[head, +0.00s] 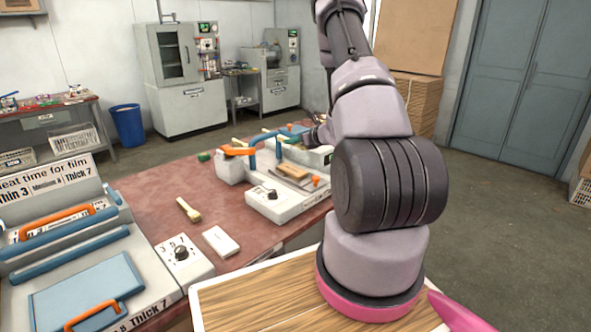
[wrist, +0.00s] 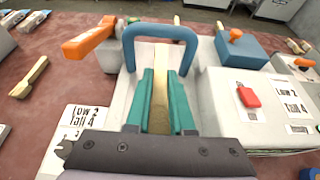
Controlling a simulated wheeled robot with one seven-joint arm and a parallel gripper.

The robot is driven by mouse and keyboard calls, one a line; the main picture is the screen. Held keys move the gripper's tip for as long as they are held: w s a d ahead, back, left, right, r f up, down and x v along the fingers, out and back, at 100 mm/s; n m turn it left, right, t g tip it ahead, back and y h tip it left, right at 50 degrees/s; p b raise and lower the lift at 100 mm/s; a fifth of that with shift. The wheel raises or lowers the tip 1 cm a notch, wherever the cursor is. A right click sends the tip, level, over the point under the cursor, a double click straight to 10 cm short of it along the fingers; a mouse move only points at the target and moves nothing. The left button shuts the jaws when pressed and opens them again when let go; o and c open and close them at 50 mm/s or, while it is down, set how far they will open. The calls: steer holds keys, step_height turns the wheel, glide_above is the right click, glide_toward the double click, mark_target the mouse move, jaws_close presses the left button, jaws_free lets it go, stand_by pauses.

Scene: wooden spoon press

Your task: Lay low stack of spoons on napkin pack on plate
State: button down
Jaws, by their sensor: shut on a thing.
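In the wrist view my gripper (wrist: 161,88) has its two teal fingers shut on a narrow tan wooden piece (wrist: 160,104), which looks like the low stack of spoons. Its far end points toward a blue arched handle (wrist: 160,32) of a press. How many spoons it holds, and whether it touches anything below, I cannot tell. A pale surface lies under and beside the fingers; I cannot tell whether it is the napkin pack or plate. In the head view my arm hides most of the gripper. A small white block (head: 221,241) lies on the table, possibly a napkin pack.
A grey press with an orange handle (head: 238,151) stands mid-table, with a wooden piece (head: 293,171) on it. A brush-like wooden tool (head: 188,210) lies on the red table (head: 165,180). A heat sealer (head: 85,285) fills the left.

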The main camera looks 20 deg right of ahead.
mark_target(293, 170)
step_height(293, 170, down, 10)
steer(key=shift+r, duration=0.1)
stand_by(0.4)
steer(key=shift+f, duration=0.2)
steer(key=c, duration=0.8)
jaws_free()
